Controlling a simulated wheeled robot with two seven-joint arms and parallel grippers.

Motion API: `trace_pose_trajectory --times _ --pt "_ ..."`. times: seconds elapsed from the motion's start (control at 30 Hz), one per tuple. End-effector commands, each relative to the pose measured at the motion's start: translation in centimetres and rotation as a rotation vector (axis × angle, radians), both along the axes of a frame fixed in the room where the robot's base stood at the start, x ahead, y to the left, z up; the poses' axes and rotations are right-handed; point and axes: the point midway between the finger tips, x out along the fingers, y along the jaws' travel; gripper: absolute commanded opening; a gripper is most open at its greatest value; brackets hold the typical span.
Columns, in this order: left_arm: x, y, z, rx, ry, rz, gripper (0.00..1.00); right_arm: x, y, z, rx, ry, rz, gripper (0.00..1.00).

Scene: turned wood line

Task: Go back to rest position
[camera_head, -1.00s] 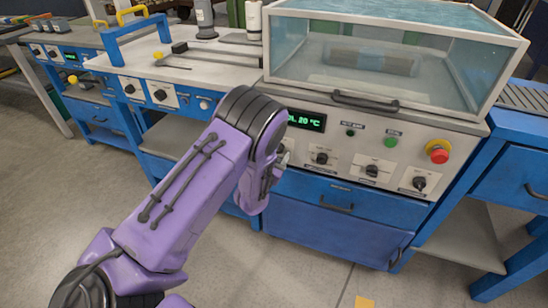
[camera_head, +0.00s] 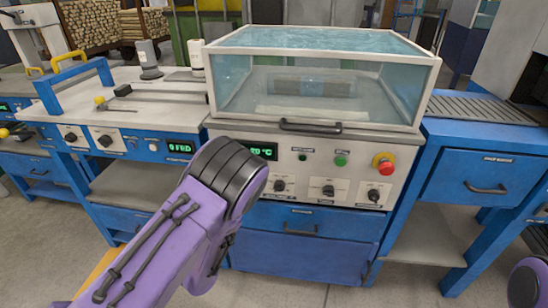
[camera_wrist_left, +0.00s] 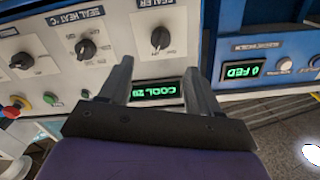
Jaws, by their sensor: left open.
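My left arm (camera_head: 178,225), purple with black joints, comes in from the lower left in the head view, in front of the sealing machine (camera_head: 320,150). Its gripper is hidden behind the arm there. In the left wrist view my left gripper (camera_wrist_left: 158,68) has its two grey fingers spread apart with nothing between them. Beyond the fingers is the machine's panel, tilted, with a green display (camera_wrist_left: 156,91) and black knobs (camera_wrist_left: 161,38). A purple rounded part of mine (camera_head: 530,283) shows at the lower right edge of the head view. My right gripper is not in view.
A clear-walled hood (camera_head: 318,85) tops the machine. Its panel carries a red stop button (camera_head: 384,161) and a green button (camera_head: 341,160). A blue feed bench (camera_head: 140,110) stands left, a roller bench (camera_head: 480,108) right. Open floor (camera_head: 410,288) shows at the lower right.

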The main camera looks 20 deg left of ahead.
Motion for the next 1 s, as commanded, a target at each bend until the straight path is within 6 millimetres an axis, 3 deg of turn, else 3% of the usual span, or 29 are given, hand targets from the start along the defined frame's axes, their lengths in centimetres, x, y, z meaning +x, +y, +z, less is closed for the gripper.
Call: trace_pose_trajectory --times 0.17,0.27,0.33,0.43,0.5,0.63,0.77,1.0 --pt "-0.1 0.0 -0.8 -0.050 0.031 -0.001 0.63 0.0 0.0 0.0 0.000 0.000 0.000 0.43" --pt "-2.7 0.1 -4.7 -0.196 0.217 0.067 0.63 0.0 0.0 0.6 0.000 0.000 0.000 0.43" --pt "-7.6 0.0 -7.5 -0.340 0.416 0.179 0.63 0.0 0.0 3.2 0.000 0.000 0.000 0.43" --pt "-15.7 -1.1 -10.1 -0.509 0.669 0.345 0.63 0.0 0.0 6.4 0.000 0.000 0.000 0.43" --pt "-20.9 -2.3 -10.6 -0.589 0.808 0.443 0.63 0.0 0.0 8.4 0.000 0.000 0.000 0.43" --pt "-27.2 -4.0 -9.8 -0.661 0.959 0.546 0.63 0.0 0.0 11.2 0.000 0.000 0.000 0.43" --pt "-28.7 -4.2 -10.1 -0.672 0.988 0.566 0.63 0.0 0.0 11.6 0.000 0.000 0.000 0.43" --pt "-28.6 -4.2 -10.4 -0.667 0.986 0.563 0.63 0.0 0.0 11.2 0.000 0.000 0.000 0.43"
